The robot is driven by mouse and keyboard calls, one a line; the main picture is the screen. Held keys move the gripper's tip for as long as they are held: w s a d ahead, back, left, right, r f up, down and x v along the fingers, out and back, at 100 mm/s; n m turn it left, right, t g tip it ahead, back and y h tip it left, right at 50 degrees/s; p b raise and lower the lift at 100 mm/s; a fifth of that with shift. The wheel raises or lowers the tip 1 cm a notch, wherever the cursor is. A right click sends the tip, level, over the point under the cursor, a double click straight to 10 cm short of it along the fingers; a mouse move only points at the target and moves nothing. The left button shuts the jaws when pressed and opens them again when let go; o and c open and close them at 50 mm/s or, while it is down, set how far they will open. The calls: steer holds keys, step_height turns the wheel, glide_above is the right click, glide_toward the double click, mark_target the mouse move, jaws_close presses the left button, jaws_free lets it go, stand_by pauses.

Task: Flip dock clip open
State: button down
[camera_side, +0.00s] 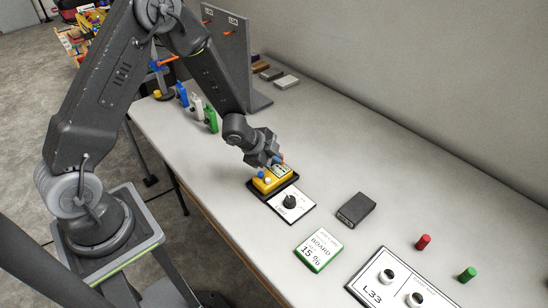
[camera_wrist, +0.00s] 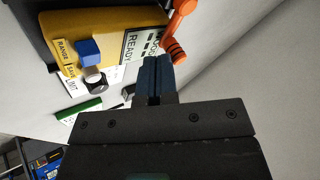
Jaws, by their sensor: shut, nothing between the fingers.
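A yellow meter (camera_side: 271,182) sits in a black dock (camera_side: 292,181) on the table below my gripper. The meter (camera_wrist: 105,22) fills the upper left of the wrist view, with a blue button (camera_wrist: 89,52) and a display reading READY (camera_wrist: 131,47). The orange dock clip (camera_wrist: 178,22) stands up at the meter's right edge, with dark bands at its lower end; in the side view it is mostly hidden by my gripper. My gripper (camera_wrist: 156,62) has its blue fingertips together, with nothing between them, just left of the clip's lower end. I cannot tell whether they touch it.
A white card with a black knob (camera_side: 290,202) lies in front of the dock. A dark box (camera_side: 356,208), a green-edged card (camera_side: 318,250), a panel marked L33 (camera_side: 400,285), and red (camera_side: 423,242) and green (camera_side: 467,274) cylinders lie to the right. An upright grey board (camera_side: 228,50) stands behind.

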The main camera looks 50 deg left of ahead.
steer(key=shift+w+d+n+y, duration=0.3)
steer(key=shift+n+y, duration=0.2)
steer(key=shift+n, duration=0.4)
steer(key=shift+w+d+n+y, duration=0.1)
steer(key=shift+w+n+y, duration=0.3)
steer(key=shift+n, duration=0.25)
steer(key=shift+w+d+n+y, duration=0.1)
steer(key=shift+w+n+y, duration=0.15)
steer(key=shift+n+y, duration=0.35)
steer(key=w+n+y, duration=0.1)
steer(key=n, duration=0.1)
steer(key=n+y, duration=0.1)
steer(key=shift+w+n, duration=0.35)
steer(key=w+n+g+y, duration=0.1)
steer(key=n, duration=0.1)
steer(key=w+n+y, duration=0.1)
steer(key=n, duration=0.1)
steer(key=shift+a+g, duration=0.2)
steer(key=shift+g, duration=0.2)
steer(key=shift+w+a, duration=0.6)
steer(key=shift+s+a, duration=0.45)
steer(key=shift+s, duration=0.25)
